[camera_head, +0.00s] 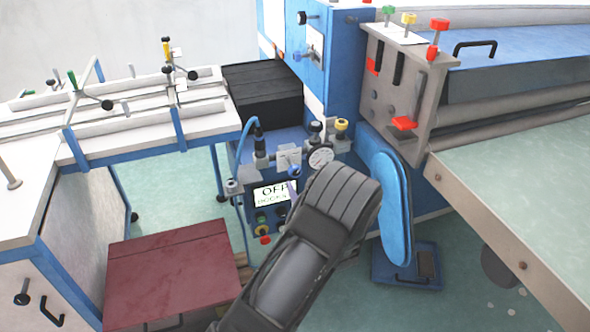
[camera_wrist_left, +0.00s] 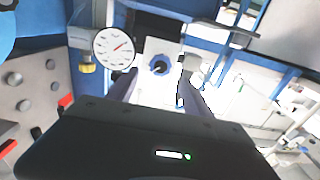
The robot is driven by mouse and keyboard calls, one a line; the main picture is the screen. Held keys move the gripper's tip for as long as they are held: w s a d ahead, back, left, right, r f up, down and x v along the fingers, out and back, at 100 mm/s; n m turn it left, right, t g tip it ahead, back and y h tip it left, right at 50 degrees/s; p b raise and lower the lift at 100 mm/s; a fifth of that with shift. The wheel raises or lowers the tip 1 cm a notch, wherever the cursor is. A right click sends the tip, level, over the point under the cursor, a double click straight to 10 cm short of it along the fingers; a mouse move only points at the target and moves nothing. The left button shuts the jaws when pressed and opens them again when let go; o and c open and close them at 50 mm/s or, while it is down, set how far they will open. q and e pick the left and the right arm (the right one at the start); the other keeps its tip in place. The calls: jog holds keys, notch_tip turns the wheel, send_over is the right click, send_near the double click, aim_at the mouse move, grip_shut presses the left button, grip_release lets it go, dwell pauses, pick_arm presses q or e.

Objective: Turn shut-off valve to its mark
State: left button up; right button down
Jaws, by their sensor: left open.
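The shut-off valve shows in the left wrist view as a pale plate with a dark blue round hub (camera_wrist_left: 160,66). In the head view its pale plate (camera_head: 287,157) stands on the air line left of the gauge. My left gripper (camera_wrist_left: 155,88) is open, with one finger on each side of the plate in the wrist picture. No contact is visible. In the head view the left gripper (camera_head: 293,186) reaches the valve area, its fingers mostly hidden behind its dark body. The valve's mark cannot be made out. My right gripper is not in view.
A round pressure gauge (camera_head: 320,158) sits close beside the valve; it also shows in the wrist view (camera_wrist_left: 115,46). A lettered display (camera_head: 273,194) is below. A blue padded panel (camera_head: 390,200) stands right of my arm.

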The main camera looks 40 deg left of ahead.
aim_at(296, 172)
pick_arm(q)
jog(key=p+x, duration=0.1)
jog(key=x, duration=0.6)
jog(key=shift+w+a+f, duration=0.1)
jog(key=shift+w+a, duration=0.15)
jog(key=shift+a, duration=0.1)
jog(key=shift+c, duration=0.6)
grip_shut()
